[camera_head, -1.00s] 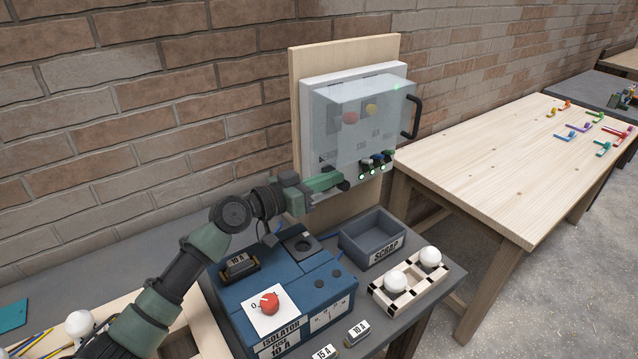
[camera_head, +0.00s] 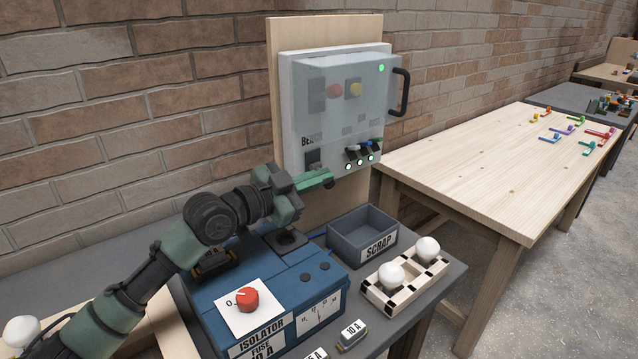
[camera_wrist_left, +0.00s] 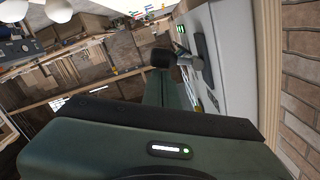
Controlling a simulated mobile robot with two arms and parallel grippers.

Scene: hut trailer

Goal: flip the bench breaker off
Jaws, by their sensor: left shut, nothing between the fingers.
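The white breaker panel (camera_head: 290,120) stands upright on a wooden backboard behind the bench. The bench breaker (camera_head: 313,158) is a dark switch at the panel's lower left, under a partly hidden label starting "BE". My left gripper (camera_head: 327,179) is shut and empty, just below and in front of that breaker; I cannot tell whether it touches. In the left wrist view its dark fingertip (camera_wrist_left: 162,57) is close to a small grey lever (camera_wrist_left: 195,63) beside a dark plate on the panel. The breaker's lever position is unclear. My right gripper is out of view.
A translucent cover (camera_head: 350,75) with a black handle (camera_head: 400,92) is on the panel. Several small switches (camera_head: 362,150) with green lights sit right of the breaker. Below are the blue isolator box (camera_head: 295,295), scrap bin (camera_head: 340,242) and bulb rack (camera_head: 436,270).

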